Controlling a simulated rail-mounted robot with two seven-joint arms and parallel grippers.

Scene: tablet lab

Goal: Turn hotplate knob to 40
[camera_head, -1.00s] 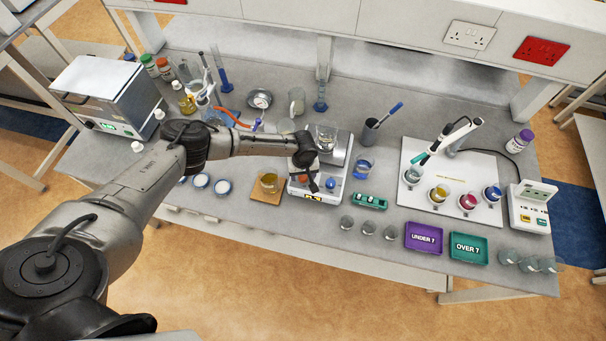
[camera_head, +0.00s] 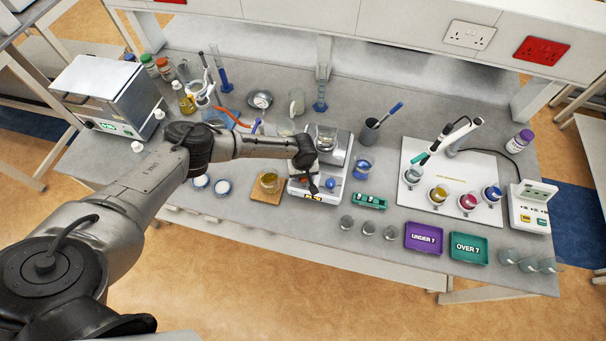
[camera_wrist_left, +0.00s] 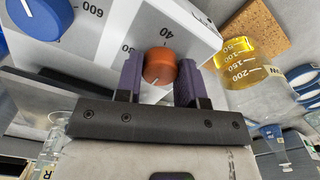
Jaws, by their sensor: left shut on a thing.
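The orange knob sits by a printed scale whose 30 and 40 (camera_wrist_left: 165,33) show in the left wrist view. My left gripper (camera_wrist_left: 161,80) is shut on the orange knob, one purple finger on each side. A short white line shows on the knob's lower edge in that view. In the head view my wrist covers this knob. My right gripper is not in view.
A beaker of yellow liquid (camera_head: 269,181) stands on a cork mat (camera_head: 262,197) just left of the hotplate. A blue-liquid beaker (camera_head: 363,167) and a green rack (camera_head: 369,201) are close on its right.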

